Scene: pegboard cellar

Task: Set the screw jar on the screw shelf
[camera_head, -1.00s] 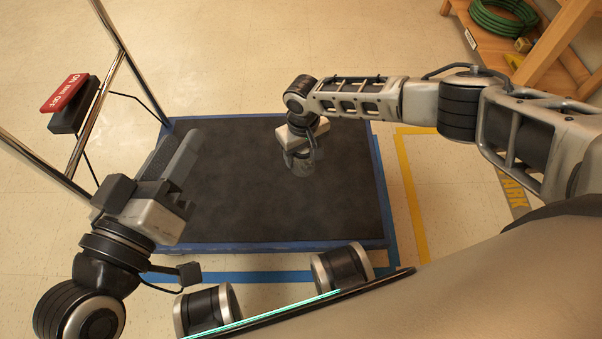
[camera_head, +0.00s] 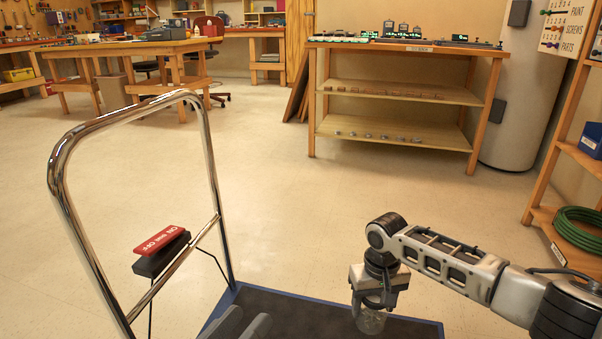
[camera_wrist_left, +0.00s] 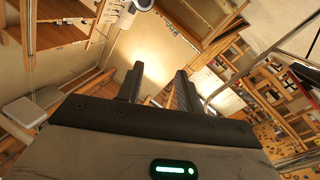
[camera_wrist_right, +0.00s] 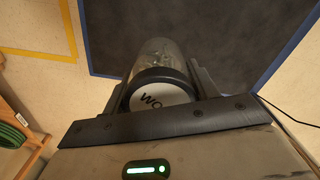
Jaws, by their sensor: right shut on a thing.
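My right gripper (camera_head: 374,303) is shut on a clear jar (camera_head: 371,321) and holds it above the dark cart deck. In the right wrist view the jar (camera_wrist_right: 158,62) has a dark-rimmed lid with a white top; its lettering, starting "WO", is partly cut off. My left gripper (camera_head: 246,318) shows only its fingers at the bottom edge. In the left wrist view its jaws (camera_wrist_left: 158,82) are apart and empty. A wooden rack (camera_head: 566,150) stands at the right edge, under a sign (camera_head: 566,27) reading PAINT, SCREWS, PARTS. I cannot tell which level is the screw shelf.
The cart's chrome handle (camera_head: 60,150) with a red-topped switch box (camera_head: 158,240) rises at left. A wooden shelf bench (camera_head: 400,98) stands at the back. A green hose (camera_head: 580,232) and blue bin (camera_head: 592,138) are on the rack. The middle floor is clear.

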